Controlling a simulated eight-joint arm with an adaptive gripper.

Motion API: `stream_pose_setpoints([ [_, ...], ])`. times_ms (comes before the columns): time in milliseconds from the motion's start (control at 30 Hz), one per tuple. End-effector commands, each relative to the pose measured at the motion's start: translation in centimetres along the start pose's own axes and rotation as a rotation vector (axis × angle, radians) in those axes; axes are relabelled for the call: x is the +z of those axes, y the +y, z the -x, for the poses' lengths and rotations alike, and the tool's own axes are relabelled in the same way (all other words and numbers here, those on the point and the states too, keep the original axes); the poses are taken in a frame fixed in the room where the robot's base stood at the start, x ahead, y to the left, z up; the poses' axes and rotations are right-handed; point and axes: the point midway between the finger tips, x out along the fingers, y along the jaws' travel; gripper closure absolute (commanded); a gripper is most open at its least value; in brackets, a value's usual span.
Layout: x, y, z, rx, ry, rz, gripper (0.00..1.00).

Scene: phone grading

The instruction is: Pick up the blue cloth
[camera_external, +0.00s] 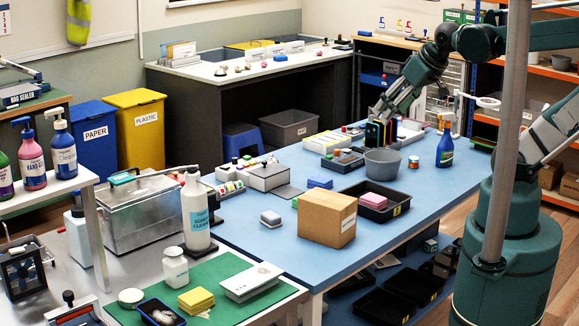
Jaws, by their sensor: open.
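A small flat blue piece (320,183), which looks like the folded blue cloth, lies on the blue table (250,245) behind the cardboard box and left of the black tray. My gripper (378,128) is over the far part of the table, above and behind the grey bowl, to the right of and farther back than the blue piece. It is open and apart from the cloth. Its fingertips are small and dark against dark upright items there, so their exact place is hard to see.
A cardboard box (327,217), a black tray with a pink stack (373,200) and a grey bowl (382,162) stand around the blue piece. A blue spray bottle (445,146) stands at the right. A grey pole (506,130) crosses the view.

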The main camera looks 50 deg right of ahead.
Motion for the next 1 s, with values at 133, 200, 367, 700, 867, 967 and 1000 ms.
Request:
stream_pose_setpoints([
  [133,0.00,0.00,0.00,0.000,0.000,0.000,0.38],
  [200,0.00,0.00,0.00,0.000,0.000,0.000,0.38],
  [367,0.00,0.00,0.00,0.000,0.000,0.000,0.38],
  [700,0.00,0.00,0.00,0.000,0.000,0.000,0.35],
  [867,-0.05,0.00,-0.02,0.000,-0.001,-0.002,0.35],
  [967,-0.23,0.03,-0.12,0.000,-0.004,-0.010,0.35],
  [1000,-0.37,0.05,-0.18,0.001,-0.007,-0.015,0.35],
])
